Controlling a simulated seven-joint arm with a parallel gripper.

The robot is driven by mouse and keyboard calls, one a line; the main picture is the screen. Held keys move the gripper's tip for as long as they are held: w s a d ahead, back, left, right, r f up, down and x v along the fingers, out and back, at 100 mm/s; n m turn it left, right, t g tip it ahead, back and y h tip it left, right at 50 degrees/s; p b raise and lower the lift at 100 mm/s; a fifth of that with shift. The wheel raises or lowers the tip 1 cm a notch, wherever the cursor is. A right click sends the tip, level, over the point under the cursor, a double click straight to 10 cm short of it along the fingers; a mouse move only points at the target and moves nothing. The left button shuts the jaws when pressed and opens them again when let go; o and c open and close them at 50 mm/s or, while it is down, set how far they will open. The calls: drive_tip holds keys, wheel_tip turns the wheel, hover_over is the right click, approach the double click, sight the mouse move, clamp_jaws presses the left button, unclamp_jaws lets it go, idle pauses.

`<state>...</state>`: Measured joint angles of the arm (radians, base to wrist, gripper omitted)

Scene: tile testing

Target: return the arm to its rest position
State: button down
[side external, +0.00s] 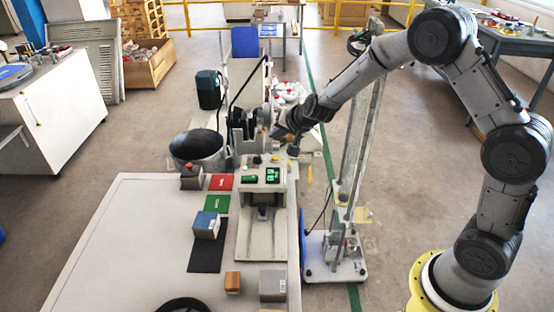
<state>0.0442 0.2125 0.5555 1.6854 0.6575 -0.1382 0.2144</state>
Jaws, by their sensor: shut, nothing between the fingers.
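My gripper (280,133) is at the end of my arm, at the back of the work table, above and behind the grey test machine (262,175). It is small here and partly lost against the machine parts behind it. Its fingers look shut, with nothing seen between them. My arm reaches in from the right, its elbow raised high, over the upright frame beside the table.
The white table (130,235) holds a blue-topped block (206,225) on a black mat (207,259), red (221,182) and green (216,204) plates, an orange block (232,282) and a grey block (272,285). A bucket (197,150) stands left of my gripper. A tall frame (358,150) stands under my arm.

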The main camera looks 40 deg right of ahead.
wheel_tip(320, 180, up, 11)
drive_tip(key=t, duration=0.2)
drive_tip(key=s+a+r+n+t+y, duration=0.1)
drive_tip(key=s+a+r+n+y, duration=0.2)
drive_tip(key=s+r, duration=0.75)
drive_tip(key=s+a+r+n+g, duration=0.1)
drive_tip(key=s+a+n, duration=0.1)
drive_tip(key=s, duration=0.5)
drive_tip(key=s+a+r+n, duration=0.1)
drive_tip(key=s+n, duration=0.1)
drive_tip(key=s, duration=0.5)
drive_tip(key=s+d+f+n+g, duration=0.1)
drive_tip(key=s+f+n+g, duration=0.1)
drive_tip(key=s+f, duration=0.3)
drive_tip(key=s+f+n+g+h, duration=0.1)
drive_tip(key=s+f+g, duration=0.2)
drive_tip(key=s, duration=0.6)
drive_tip(key=shift+d+f+n+h, duration=0.3)
drive_tip(key=shift+d+f+n, duration=0.1)
drive_tip(key=shift+f, duration=0.5)
drive_tip(key=shift+s, duration=0.1)
